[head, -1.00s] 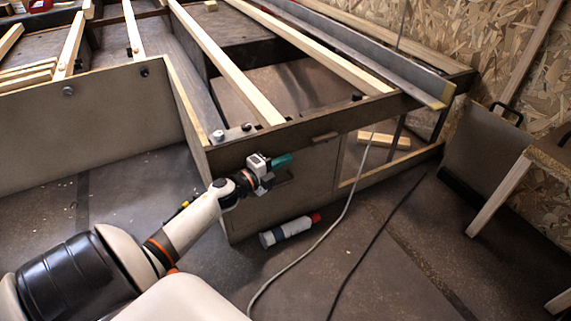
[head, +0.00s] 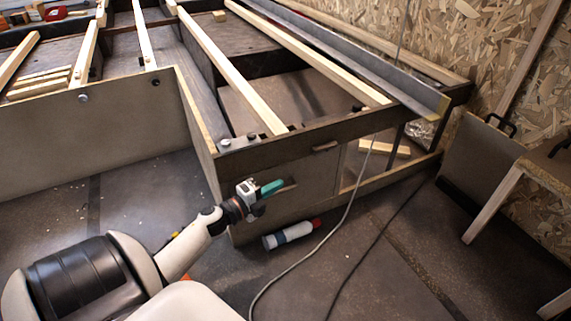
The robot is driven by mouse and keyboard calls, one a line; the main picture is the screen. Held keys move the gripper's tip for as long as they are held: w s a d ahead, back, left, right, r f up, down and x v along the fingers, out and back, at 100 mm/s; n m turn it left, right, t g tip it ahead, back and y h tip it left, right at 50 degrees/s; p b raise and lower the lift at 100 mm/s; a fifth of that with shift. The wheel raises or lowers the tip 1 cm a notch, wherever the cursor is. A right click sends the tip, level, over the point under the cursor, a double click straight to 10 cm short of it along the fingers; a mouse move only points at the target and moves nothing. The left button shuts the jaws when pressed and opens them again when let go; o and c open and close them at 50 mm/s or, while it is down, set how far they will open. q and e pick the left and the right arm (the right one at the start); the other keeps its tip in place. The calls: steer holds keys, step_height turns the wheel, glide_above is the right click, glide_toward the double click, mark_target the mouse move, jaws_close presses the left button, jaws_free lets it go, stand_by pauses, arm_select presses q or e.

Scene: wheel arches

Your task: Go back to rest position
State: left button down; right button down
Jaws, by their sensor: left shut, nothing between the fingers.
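My left arm comes in from the lower left of the head view. Its gripper (head: 268,189) is shut with nothing between the teal fingertips. It shows in front of the corner panel of the dark wooden frame (head: 330,138); I cannot tell whether it touches the panel. My right gripper is not in view.
A white and blue tube with a red cap (head: 290,233) lies on the floor by the frame. A pale cable (head: 341,215) hangs down across the floor. A panel with a black handle (head: 478,155) leans at the right. The floor at the lower right is mostly clear.

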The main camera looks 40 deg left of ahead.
arm_select(q)
steer(key=shift+s+a+p, duration=0.15)
steer(key=shift+s+p, duration=0.1)
steer(key=shift+s, duration=0.7)
steer(key=shift+s+a+p, duration=0.1)
steer(key=shift+s+p, duration=0.1)
steer(key=shift+s, duration=0.7)
